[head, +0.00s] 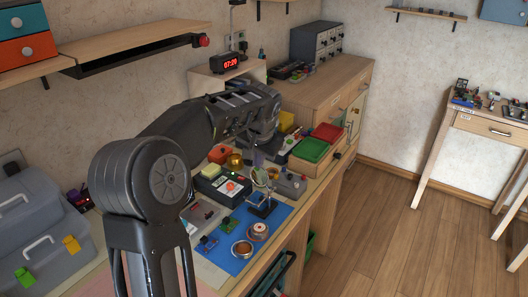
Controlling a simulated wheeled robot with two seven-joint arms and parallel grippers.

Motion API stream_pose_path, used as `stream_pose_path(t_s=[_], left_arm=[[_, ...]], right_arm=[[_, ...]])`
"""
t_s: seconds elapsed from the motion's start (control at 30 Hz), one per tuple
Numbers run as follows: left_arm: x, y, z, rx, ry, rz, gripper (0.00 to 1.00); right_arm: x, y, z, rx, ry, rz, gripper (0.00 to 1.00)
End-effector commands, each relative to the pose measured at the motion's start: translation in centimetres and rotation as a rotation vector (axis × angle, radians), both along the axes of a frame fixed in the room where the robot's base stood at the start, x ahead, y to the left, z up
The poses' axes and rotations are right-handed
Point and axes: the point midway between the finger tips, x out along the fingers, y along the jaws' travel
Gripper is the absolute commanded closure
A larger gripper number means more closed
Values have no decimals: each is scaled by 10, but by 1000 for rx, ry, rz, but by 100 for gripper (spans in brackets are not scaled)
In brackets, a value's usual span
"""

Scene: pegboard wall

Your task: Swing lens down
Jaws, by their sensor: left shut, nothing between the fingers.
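The lens (259,177) looks like a small pale round disc above a dark stand (262,207) on the blue mat (237,263). It is small in the head view, and its exact tilt is hard to tell. My left arm reaches in from the left across the bench. My left gripper (262,146) is above and just behind the lens, pointing down, shut and empty. Whether its fingertips touch anything is too small to tell. My right gripper is out of view.
Several small items crowd the bench around the stand: a dark box with a pale top (222,186), copper-coloured rolls (242,249), a green tray (311,149) and a red tray (328,132). A toolbox (35,225) stands at left. The floor at right is clear.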

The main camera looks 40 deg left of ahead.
Motion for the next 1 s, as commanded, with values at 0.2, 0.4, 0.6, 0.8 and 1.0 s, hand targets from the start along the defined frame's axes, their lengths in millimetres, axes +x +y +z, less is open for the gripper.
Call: stream_pose_path(t_s=[0.2, 0.4, 0.6, 0.8, 1.0], left_arm=[[0, 8, -8, -1, 0, -1, 100], [0, 9, -9, 0, 0, -1, 100], [-1, 9, -8, -5, 0, 1, 100], [-1, 13, -8, -41, 0, 2, 100], [-1, 15, -10, -65, 0, 1, 100]], right_arm=[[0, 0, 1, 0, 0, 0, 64], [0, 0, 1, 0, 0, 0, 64], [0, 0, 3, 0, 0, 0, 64], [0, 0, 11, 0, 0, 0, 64], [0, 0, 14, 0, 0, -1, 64]])
